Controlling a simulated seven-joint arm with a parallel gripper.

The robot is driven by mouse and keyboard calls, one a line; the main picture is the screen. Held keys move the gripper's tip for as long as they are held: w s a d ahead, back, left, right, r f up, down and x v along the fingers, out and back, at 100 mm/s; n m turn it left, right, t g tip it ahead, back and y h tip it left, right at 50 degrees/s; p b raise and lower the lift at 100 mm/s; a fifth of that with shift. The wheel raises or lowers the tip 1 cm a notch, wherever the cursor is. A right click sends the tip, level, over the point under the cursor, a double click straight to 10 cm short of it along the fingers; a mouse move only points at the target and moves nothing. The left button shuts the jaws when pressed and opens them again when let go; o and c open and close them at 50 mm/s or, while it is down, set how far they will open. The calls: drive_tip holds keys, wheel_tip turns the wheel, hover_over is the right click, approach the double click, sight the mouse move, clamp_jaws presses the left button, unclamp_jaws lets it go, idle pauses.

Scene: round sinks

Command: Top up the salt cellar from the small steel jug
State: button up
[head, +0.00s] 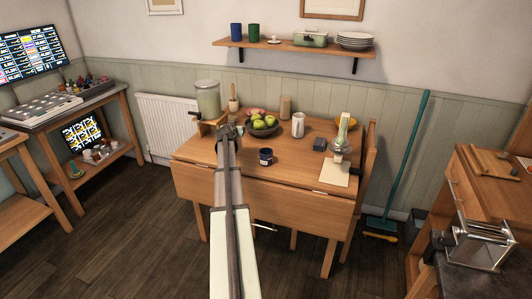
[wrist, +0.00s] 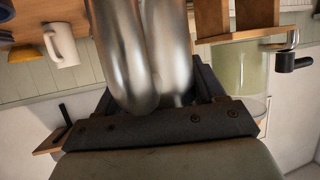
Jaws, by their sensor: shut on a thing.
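My gripper (head: 234,132) is over the wooden table in the head view, beside the fruit bowl. It is shut on a shiny steel vessel that fills the upper middle of the wrist view, apparently the small steel jug (wrist: 128,50). Its rounded steel shapes sit between the dark jaws (wrist: 160,112). Its mouth and contents cannot be made out. A dark blue cup (head: 265,157) with a pale mark stands on the table to the right of my gripper, apart from it. I cannot tell for sure which thing is the salt cellar.
A fruit bowl (head: 264,128), a white jug (head: 298,126), a small dark box (head: 320,145) and a glass dispenser (head: 208,98) on a wooden stand are on the table (head: 225,168). A pale upright appliance (head: 341,145) stands at right. The front middle of the tabletop is fairly clear.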

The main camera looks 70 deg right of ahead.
drive_tip(key=w+a+f+n+t, duration=0.1)
drive_tip(key=w+a, duration=0.5)
drive_tip(key=w, duration=0.5)
drive_tip(key=w+a+f+n+t, duration=0.1)
drive_tip(key=w+a, duration=0.6)
drive_tip(key=w, duration=0.5)
drive_tip(key=m+g+y, duration=0.6)
drive_tip(key=m+g, duration=1)
drive_tip(key=g, duration=0.1)
approach(266, 157)
drive_tip(key=shift+w+d, duration=0.45)
drive_tip(key=shift+d, duration=0.15)
drive_tip(key=shift+w+d, duration=0.45)
drive_tip(key=shift+d, duration=0.2)
drive_tip(key=shift+s+r+t, duration=0.1)
drive_tip(key=shift+s+t, duration=0.05)
drive_tip(key=shift+t, duration=0.15)
drive_tip(key=shift+s+d+f+t+y, duration=0.1)
drive_tip(key=shift+s+d+t+y, duration=0.6)
drive_tip(key=shift+s+t, duration=0.35)
drive_tip(key=shift+s+d+f+t+y, duration=0.15)
drive_tip(key=shift+s+d+t+y, duration=0.65)
drive_tip(key=shift+t, duration=0.45)
drive_tip(key=shift+s+d+r+t+y, duration=0.15)
drive_tip(key=shift+s+r+t+y, duration=0.3)
drive_tip(key=shift+t, duration=0.25)
drive_tip(key=shift+s+d+r+t+y, duration=0.15)
drive_tip(key=shift+s+r+t+y, duration=0.25)
drive_tip(key=shift+t, duration=0.3)
